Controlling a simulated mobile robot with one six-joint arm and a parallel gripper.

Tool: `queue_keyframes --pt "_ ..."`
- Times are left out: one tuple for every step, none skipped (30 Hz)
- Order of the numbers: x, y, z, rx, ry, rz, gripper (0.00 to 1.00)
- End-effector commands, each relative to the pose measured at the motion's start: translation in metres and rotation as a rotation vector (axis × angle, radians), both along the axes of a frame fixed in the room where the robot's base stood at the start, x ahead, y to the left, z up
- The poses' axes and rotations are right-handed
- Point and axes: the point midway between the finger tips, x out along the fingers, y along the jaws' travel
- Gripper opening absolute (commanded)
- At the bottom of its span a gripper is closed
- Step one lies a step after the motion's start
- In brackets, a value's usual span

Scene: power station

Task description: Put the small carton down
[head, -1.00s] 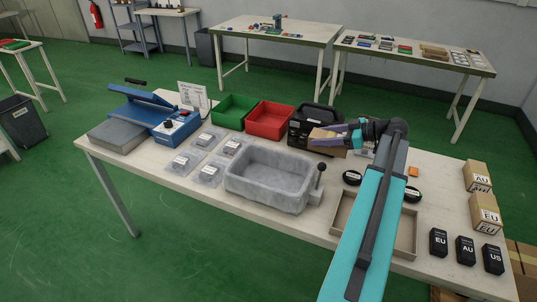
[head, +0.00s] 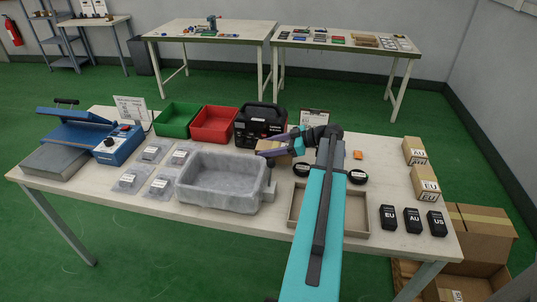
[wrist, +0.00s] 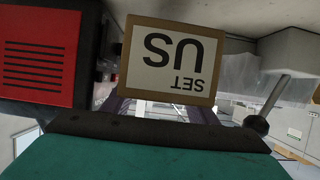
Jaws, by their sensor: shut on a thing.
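The small carton (head: 277,148) is a tan box held off to the left of my arm, just in front of the black case. In the wrist view the carton (wrist: 170,60) shows a white label reading "US SET", upside down in the picture. My gripper (head: 270,147) is shut on the carton, its purple fingers on either side of it. Whether the carton's underside touches the table is hidden.
The black case (head: 262,122) stands close behind the carton. The grey stone basin (head: 222,182) with a lever is to the front left. A shallow tray (head: 355,224) lies under my arm. Cartons marked AU (head: 414,151) and EU (head: 425,183) stand at the right.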

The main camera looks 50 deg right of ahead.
Motion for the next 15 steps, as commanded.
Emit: queue_keyframes --pt "0.0 0.0 0.0 0.0 -0.001 0.0 0.21" --pt "0.0 0.0 0.0 0.0 -0.001 0.0 0.21" --pt "0.0 0.0 0.0 0.0 -0.001 0.0 0.21" --pt "0.0 0.0 0.0 0.0 -0.001 0.0 0.21" --pt "0.0 0.0 0.0 0.0 -0.001 0.0 0.21" --pt "0.0 0.0 0.0 0.0 -0.001 0.0 0.21" --pt "0.0 0.0 0.0 0.0 -0.001 0.0 0.21" --pt "0.0 0.0 0.0 0.0 -0.001 0.0 0.21" --pt "0.0 0.0 0.0 0.001 -0.001 0.0 0.21" --pt "0.0 0.0 -0.001 0.001 -0.001 0.0 0.21" --pt "0.0 0.0 -0.002 0.001 -0.001 0.0 0.21" --pt "0.0 0.0 -0.003 0.001 0.0 0.0 0.21" --pt "0.0 0.0 -0.005 0.001 0.0 0.0 0.21" --pt "0.0 0.0 -0.008 0.001 0.0 0.0 0.21" --pt "0.0 0.0 -0.011 0.001 0.0 0.0 0.21"
